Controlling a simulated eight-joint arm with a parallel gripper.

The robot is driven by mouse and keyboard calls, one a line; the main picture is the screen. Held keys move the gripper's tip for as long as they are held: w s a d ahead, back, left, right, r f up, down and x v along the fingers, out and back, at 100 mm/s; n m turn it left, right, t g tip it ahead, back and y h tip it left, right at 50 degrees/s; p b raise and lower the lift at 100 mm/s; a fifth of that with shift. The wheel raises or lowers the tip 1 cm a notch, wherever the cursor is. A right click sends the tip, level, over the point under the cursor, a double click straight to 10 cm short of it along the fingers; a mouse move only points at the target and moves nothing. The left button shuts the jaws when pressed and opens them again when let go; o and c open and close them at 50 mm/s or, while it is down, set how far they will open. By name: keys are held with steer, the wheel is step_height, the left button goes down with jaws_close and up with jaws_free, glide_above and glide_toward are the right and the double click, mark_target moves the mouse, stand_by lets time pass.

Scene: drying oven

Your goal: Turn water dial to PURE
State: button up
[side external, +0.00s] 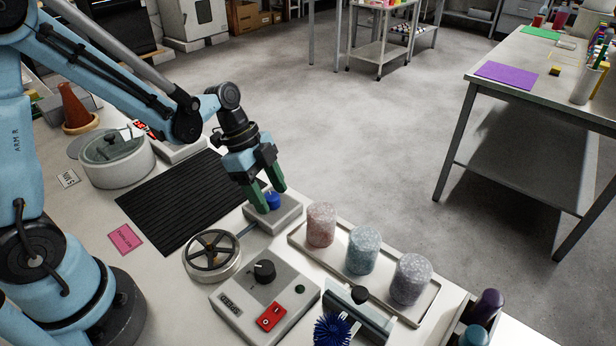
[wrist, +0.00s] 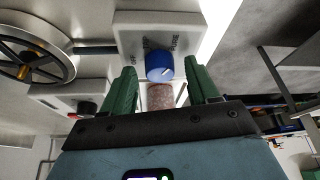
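The water dial is a blue round knob (side external: 272,201) on a small pale box (side external: 284,214) at the back edge of the bench. In the wrist view the blue knob (wrist: 159,67) sits on the box face (wrist: 156,24), with PURE lettered at its upper right. Other lettering lies to its left and above, partly hard to read. A short white mark shows on the knob; which label it points to is unclear. My gripper (side external: 268,197) has green fingers and points down at the knob. In the wrist view my gripper (wrist: 161,66) is open, one finger each side of the knob, with gaps showing.
A spoked handwheel (side external: 212,256) joins the box by a rod. A control box (side external: 264,298) with a black knob and red switch stands in front. A tray (side external: 297,238) with several speckled cylinders is close on the right. A black ribbed mat (side external: 185,205) lies left.

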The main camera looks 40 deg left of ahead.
steer(key=v, duration=1.2)
steer(key=shift+a, duration=0.1)
stand_by(0.4)
steer(key=s+n+t+y, duration=0.1)
steer(key=n+t, duration=0.1)
steer(key=n, duration=0.3)
steer(key=s+n+t+y, duration=0.1)
steer(key=s+n+t, duration=0.1)
steer(key=n, duration=0.3)
steer(key=s+d+n+t+y, duration=0.1)
steer(key=s+n+t+y, duration=0.1)
steer(key=n, duration=0.3)
steer(key=shift+s+f, duration=0.15)
steer(key=shift+s, duration=0.1)
